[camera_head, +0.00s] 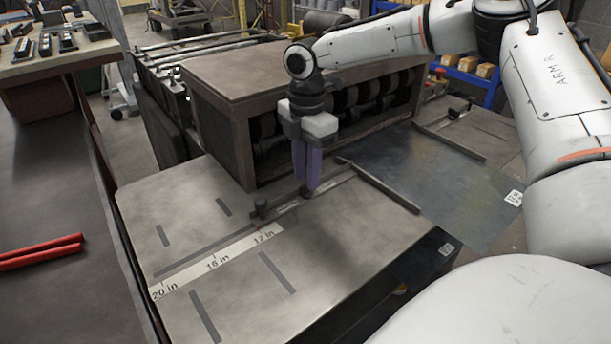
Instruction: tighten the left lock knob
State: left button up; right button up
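A small dark lock knob (261,207) stands upright on the grey table by the inner end of the ruler strip, near the 12 in mark. My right gripper (307,190) points straight down, to the right of this knob and apart from it. Its purple fingers look close together. A small dark shape shows at their tips, over the slotted rail; I cannot tell whether it is a second knob or part of the fingers. Whether the fingers hold anything is hidden. My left gripper is not in view.
The ruler strip (217,262) runs across the grey table (180,205). A metal fence bar (385,188) lies to the right. A brown-framed machine housing (225,110) with rollers stands close behind the gripper. Red rods (40,252) lie on the dark bench at left.

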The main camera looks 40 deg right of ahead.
jog(key=shift+f, duration=0.9)
grip_shut()
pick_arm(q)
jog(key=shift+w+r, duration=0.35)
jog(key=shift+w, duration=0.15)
